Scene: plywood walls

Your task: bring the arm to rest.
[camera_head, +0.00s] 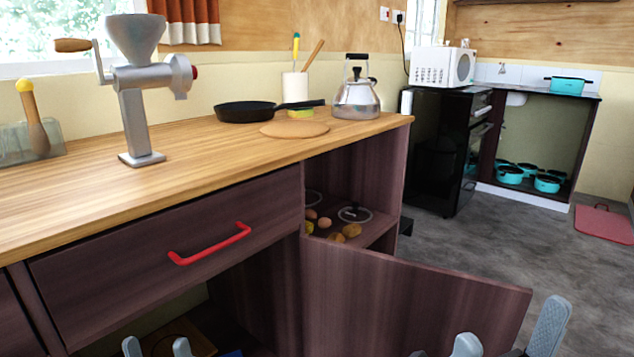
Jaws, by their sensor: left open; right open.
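My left gripper (156,347) shows only as two grey fingertips at the bottom edge, left of centre. They are apart with nothing seen between them, in front of the dark lower opening of the counter. My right gripper (508,337) is at the bottom right, its grey fingers spread apart and empty. It is in front of and near the lower right part of the open cabinet door (405,295); I cannot tell whether it touches. Most of both arms is out of view.
The wooden counter (215,148) carries a grinder (137,90), black pan (246,111), round board (295,129) and kettle (357,100). A drawer with a red handle (210,244) is below. The open cupboard shelf holds eggs (324,223) and potatoes (351,230).

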